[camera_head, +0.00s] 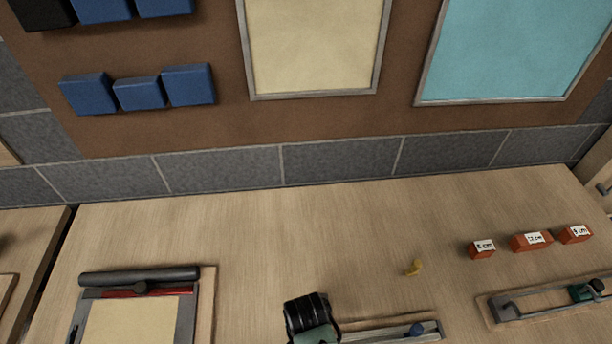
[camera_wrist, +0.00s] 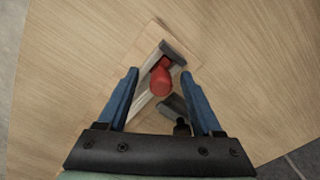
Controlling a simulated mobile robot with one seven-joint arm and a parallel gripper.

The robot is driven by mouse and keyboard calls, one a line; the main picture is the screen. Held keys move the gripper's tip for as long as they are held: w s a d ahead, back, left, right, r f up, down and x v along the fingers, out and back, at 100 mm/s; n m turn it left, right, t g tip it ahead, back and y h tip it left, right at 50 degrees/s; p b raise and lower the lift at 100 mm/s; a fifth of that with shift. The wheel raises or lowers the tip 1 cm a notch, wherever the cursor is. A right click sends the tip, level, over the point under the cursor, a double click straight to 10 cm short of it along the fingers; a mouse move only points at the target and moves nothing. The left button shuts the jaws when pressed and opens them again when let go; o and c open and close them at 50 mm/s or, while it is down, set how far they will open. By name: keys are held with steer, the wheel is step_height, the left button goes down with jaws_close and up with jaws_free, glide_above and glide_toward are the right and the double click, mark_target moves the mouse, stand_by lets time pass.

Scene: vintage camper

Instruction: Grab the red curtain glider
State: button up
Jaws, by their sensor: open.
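The red curtain glider (camera_wrist: 161,79) shows in the wrist view as a rounded red piece on a pale metal rail (camera_wrist: 143,105) mounted on a wooden board (camera_wrist: 184,57). My gripper (camera_wrist: 160,72) is open, with its blue fingers spread on either side of the glider in the picture. No contact is visible, and I cannot tell how far above the glider the fingertips are. The lower part of the rail is partly hidden behind my gripper. I do not see the red glider in the head view.
A dark grey block (camera_wrist: 174,104) is close to my right finger.

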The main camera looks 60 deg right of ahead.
jaws_close()
steer(key=shift+r, duration=0.15)
